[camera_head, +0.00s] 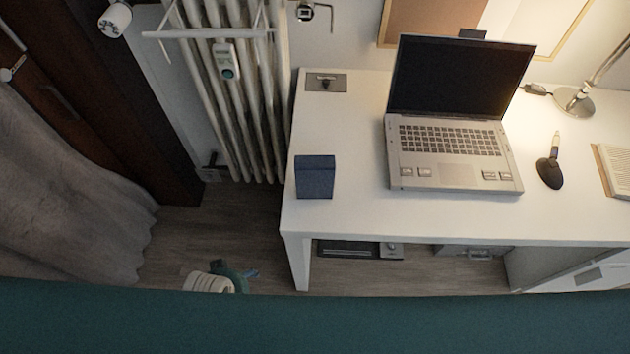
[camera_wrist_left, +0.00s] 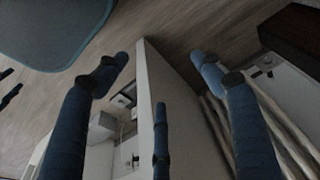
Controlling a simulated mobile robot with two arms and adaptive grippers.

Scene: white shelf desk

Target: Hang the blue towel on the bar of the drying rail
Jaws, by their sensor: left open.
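The blue towel (camera_head: 315,177) sits on the front left of the white desk as a compact, folded block. The drying rail (camera_head: 208,33) is a white bar across the upper part of the radiator at the upper left. My left gripper (camera_head: 249,273) is low at the bottom left of the head view, mostly hidden, well apart from the towel and below desk height. In the left wrist view its dark blue fingers (camera_wrist_left: 164,80) are spread and empty. Dark finger-like shapes (camera_wrist_left: 10,97) at that view's left edge look like part of my right gripper; their opening is unclear.
An open laptop (camera_head: 455,115) stands on the desk (camera_head: 350,210), with a black pen stand (camera_head: 550,172) and a lamp base (camera_head: 573,100) to its right. A grey curtain (camera_head: 65,200) hangs at the left. The desk between towel and laptop is clear.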

